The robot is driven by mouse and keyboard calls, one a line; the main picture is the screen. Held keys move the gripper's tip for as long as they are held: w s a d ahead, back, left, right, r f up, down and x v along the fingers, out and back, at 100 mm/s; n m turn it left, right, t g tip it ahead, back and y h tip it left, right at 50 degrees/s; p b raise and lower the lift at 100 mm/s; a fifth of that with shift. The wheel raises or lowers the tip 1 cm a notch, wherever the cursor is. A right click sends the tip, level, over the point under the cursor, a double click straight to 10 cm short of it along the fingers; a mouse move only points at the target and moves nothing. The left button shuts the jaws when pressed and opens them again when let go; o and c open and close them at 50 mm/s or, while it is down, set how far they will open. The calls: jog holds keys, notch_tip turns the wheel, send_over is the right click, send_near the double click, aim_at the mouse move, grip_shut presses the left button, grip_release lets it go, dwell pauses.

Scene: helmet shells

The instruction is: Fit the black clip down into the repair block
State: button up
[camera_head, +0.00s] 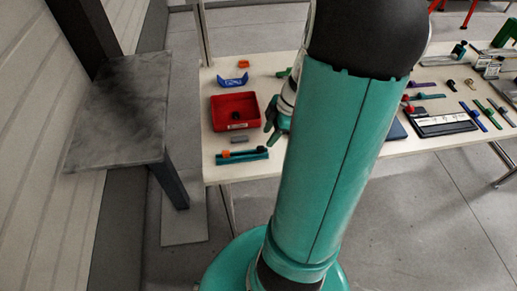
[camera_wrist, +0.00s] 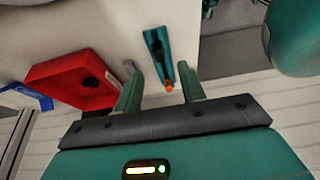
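A small black piece, probably the black clip (camera_head: 236,115), lies inside the red tray (camera_head: 214,112); it also shows in the wrist view (camera_wrist: 90,83). A long teal block (camera_head: 258,157), perhaps the repair block, lies at the table's front edge with a dark bar and an orange piece on it. It shows in the wrist view (camera_wrist: 170,60), beyond and between my fingertips. My gripper (camera_wrist: 160,72) is open, with nothing seen between its fingers. In the head view my gripper (camera_head: 271,120) is just right of the tray, partly hidden by my arm.
A small grey block (camera_head: 239,139) lies between tray and teal block. A blue bracket (camera_head: 233,80) and an orange piece (camera_head: 244,64) lie behind the tray. Tools and a dark-edged panel (camera_head: 442,122) lie to the right. A grey shelf (camera_head: 118,110) stands left of the table.

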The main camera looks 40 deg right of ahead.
aim_at(261, 147)
jog(key=x, duration=0.6)
jog(key=shift+w+f, duration=0.1)
jog(key=shift+f, duration=0.15)
grip_shut()
